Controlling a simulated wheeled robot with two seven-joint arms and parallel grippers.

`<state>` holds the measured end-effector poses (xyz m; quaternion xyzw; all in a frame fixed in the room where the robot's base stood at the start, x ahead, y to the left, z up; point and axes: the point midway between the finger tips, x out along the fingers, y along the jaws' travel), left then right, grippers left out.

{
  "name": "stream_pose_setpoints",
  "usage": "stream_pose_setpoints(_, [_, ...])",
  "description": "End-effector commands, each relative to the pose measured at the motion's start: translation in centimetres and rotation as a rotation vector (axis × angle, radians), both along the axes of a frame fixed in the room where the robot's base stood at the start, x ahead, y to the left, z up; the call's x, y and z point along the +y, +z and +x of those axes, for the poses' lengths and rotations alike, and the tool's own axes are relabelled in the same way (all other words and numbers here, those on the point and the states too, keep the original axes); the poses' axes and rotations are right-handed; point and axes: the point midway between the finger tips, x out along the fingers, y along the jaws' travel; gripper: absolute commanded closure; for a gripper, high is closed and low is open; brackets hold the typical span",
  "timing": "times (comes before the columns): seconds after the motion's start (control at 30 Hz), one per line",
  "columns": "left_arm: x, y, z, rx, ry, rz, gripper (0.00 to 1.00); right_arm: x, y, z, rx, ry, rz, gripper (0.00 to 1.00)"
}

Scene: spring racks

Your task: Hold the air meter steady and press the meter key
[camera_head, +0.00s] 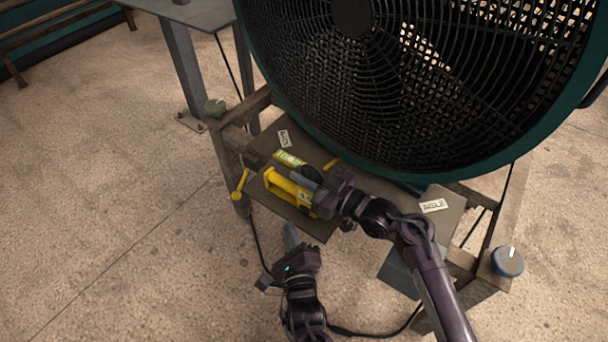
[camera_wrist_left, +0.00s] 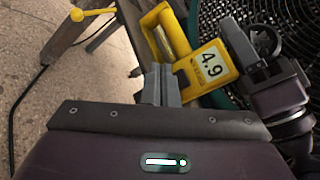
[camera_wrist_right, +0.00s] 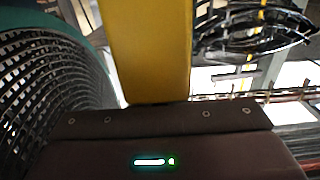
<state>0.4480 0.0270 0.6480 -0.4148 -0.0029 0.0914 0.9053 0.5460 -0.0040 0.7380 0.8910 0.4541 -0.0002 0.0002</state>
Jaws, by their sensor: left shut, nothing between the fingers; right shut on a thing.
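The yellow air meter (camera_head: 290,190) has an open frame handle and is above the small table under the big fan. In the left wrist view the meter (camera_wrist_left: 212,66) shows a white display reading 4.9. My right gripper (camera_head: 316,180) is shut on the meter, and yellow fills the middle of the right wrist view (camera_wrist_right: 150,50). My left gripper (camera_head: 291,238) is shut and empty, below the meter in the head view. In the left wrist view its fingertips (camera_wrist_left: 160,82) appear close to the meter's lower edge; I cannot tell whether they touch. I cannot make out the meter key.
A large fan (camera_head: 400,70) with a green rim stands behind the table (camera_head: 312,226). A yellow lever (camera_head: 240,186) sticks out at the table's left. A blue knob (camera_head: 507,261) is at the right. A dark cable hangs near my left arm.

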Motion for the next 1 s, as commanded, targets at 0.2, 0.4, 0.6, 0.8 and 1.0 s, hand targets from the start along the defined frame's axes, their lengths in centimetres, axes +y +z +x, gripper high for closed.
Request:
stream_pose_setpoints(0.2, [-1.4, 0.0, 2.0, -0.001, 0.001, -0.001, 1.00, 0.0, 0.0, 0.0, 0.000, -0.001, 0.000, 1.00])
stream_pose_setpoints(0.4, [-1.9, 0.0, 2.6, 0.000, 0.001, -0.002, 1.00, 0.0, 0.0, 0.0, 0.000, -0.001, 0.000, 1.00])
stream_pose_setpoints(0.6, [-1.9, 0.0, 2.6, 0.001, 0.001, -0.001, 1.00, 0.0, 0.0, 0.0, 0.000, -0.001, 0.000, 1.00])
stream_pose_setpoints(0.8, [-1.9, 0.0, 2.6, 0.001, 0.001, -0.001, 1.00, 0.0, 0.0, 0.0, 0.000, -0.001, 0.000, 1.00])
stream_pose_setpoints(1.0, [-1.9, 0.0, 2.6, 0.001, 0.001, -0.001, 1.00, 0.0, 0.0, 0.0, 0.000, -0.001, 0.000, 1.00])
